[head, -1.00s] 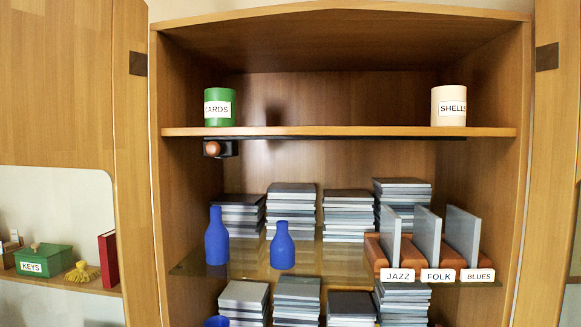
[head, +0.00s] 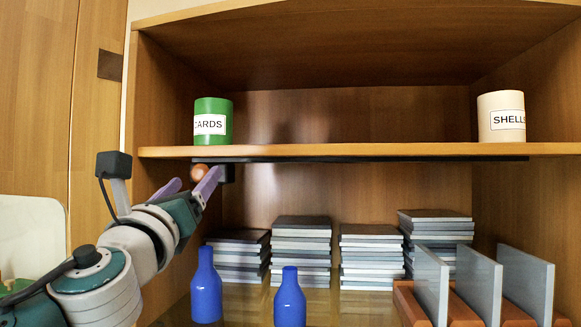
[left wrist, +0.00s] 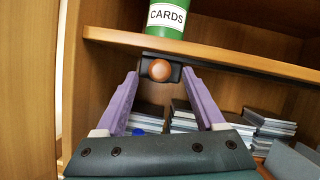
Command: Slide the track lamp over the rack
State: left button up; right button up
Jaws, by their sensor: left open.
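The track lamp, a black block with a round copper-coloured knob (head: 197,173), hangs under the upper shelf at the left end of a dark track (head: 360,159). The lamp also shows in the left wrist view (left wrist: 159,70), ahead of my fingers. My left gripper (head: 192,184) is open, its purple fingers on either side of the knob's line in the left wrist view, with a gap to each side. I cannot tell whether the tips have reached the knob's depth. The rack (head: 470,310), brown with upright grey sleeves, stands at the lower right. My right gripper is out of view.
A green CARDS tin (head: 212,121) and a cream SHELLS tin (head: 501,117) stand on the upper shelf (head: 300,150). Two blue bottles (head: 206,287) and several stacks of flat cases (head: 301,250) stand below. The space just under the track is clear.

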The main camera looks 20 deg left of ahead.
pick_arm(q)
jog(key=shift+x, duration=0.95)
grip_shut()
dwell(0.8)
